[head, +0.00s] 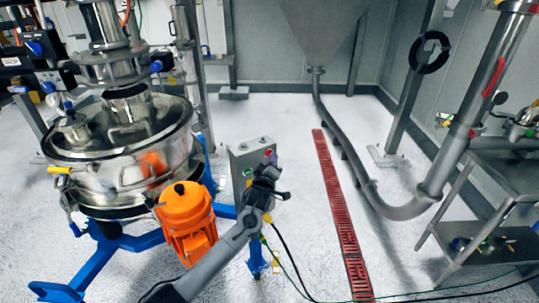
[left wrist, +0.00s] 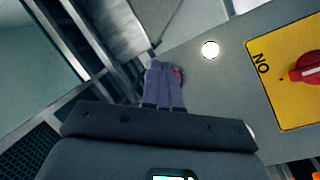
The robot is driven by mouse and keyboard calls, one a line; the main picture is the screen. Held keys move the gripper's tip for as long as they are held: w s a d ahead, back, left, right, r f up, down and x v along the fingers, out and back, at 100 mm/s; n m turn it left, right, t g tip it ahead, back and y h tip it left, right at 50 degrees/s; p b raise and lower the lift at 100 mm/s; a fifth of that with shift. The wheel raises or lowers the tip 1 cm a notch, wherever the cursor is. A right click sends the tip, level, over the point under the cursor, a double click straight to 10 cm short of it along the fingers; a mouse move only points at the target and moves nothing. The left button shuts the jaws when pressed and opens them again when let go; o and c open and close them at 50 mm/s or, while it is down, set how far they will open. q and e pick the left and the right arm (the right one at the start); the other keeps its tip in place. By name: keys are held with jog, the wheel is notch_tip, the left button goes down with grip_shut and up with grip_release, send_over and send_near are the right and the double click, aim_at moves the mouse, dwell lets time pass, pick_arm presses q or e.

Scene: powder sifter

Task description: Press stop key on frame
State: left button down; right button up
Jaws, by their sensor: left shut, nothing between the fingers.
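A grey control box (head: 240,158) stands on the frame beside the sifter, with a red key (head: 268,153) near its top and a green key (head: 249,171) below it. My left gripper (head: 270,168) is shut and empty, just in front of the box. In the left wrist view the closed fingers (left wrist: 163,70) reach toward the box face (left wrist: 215,80). A small red spot (left wrist: 177,70) shows at the fingertips and is mostly hidden by them. I cannot tell whether the fingers touch it. My right gripper is not in view.
The steel sifter (head: 110,125) with its orange motor (head: 187,222) and blue frame (head: 75,280) stands at the left. A yellow plate with a red rotary switch (left wrist: 310,66) and a white lamp (left wrist: 210,49) are beside the fingers.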

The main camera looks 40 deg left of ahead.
pick_arm(q)
jog(key=shift+w+a, duration=0.1)
jog(key=shift+a, duration=0.3)
dwell(0.6)
jog(key=shift+d, duration=0.15)
jog(key=shift+s+d+p, duration=0.2)
jog(key=shift+d+p, duration=0.25)
jog(key=shift+d, duration=0.2)
jog(key=d+p, duration=0.1)
jog(key=s+d, duration=0.1)
jog(key=d, duration=0.1)
jog(key=d+p, duration=0.1)
jog(key=shift+s+d+p, duration=0.3)
jog(key=shift+d+p, duration=0.05)
dwell(0.9)
